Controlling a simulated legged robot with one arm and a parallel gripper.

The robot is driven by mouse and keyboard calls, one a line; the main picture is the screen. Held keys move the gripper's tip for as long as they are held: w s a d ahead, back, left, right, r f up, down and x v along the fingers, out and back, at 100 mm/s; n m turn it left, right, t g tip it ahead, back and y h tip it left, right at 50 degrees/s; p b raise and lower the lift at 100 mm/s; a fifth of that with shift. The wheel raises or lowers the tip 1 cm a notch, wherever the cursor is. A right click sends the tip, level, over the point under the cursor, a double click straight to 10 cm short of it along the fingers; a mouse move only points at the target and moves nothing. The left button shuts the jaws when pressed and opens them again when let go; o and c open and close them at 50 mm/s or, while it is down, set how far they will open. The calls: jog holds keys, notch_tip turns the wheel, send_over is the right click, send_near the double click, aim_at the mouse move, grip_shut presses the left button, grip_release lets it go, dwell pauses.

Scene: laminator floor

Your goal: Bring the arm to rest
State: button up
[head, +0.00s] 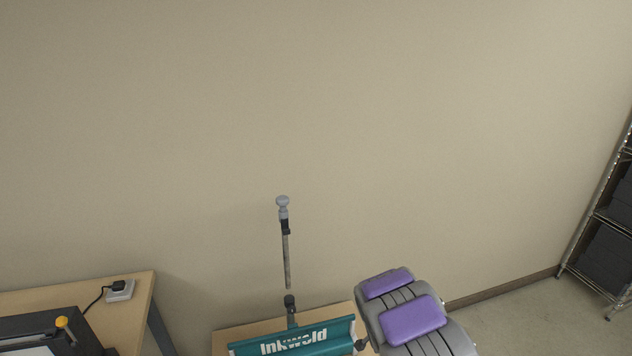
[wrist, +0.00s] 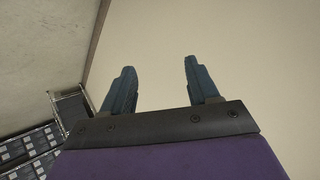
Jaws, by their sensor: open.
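My gripper (wrist: 158,80) shows in the wrist view with its two dark blue fingers apart. Nothing is between the fingers, and the plain beige wall is behind them. In the head view, my grey arm with purple pads (head: 412,318) reaches up from the bottom, right of centre. The gripper's fingers cannot be made out in the head view.
A teal Inkweld machine (head: 300,341) stands on a wooden table at the bottom, close left of my arm. Another table (head: 135,287) at left holds a power socket (head: 120,291) and a dark device (head: 55,333). A wire shelf (head: 602,225) stands at right; floor between is clear.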

jog(key=s+d+r+n+g+h, duration=0.1)
jog(key=s+d+r+g, duration=0.15)
jog(key=s+r, duration=0.65)
jog(key=s+d+r+g+h, duration=0.1)
jog(key=s+d+r+g, duration=0.15)
jog(key=s+r, duration=0.65)
jog(key=s+a+r+n+g+y, duration=0.1)
jog(key=s+a+r+n+g, duration=0.2)
jog(key=s, duration=1.3)
jog(key=s+a+r+n+g+y+b, duration=0.1)
jog(key=s+a+r, duration=0.6)
jog(key=s, duration=1)
jog(key=r+n+g+y, duration=0.1)
jog(key=n+g, duration=0.1)
jog(key=shift+s+g, duration=0.15)
jog(key=shift+g, duration=0.25)
jog(key=shift+a, duration=0.1)
jog(key=shift+c, duration=0.3)
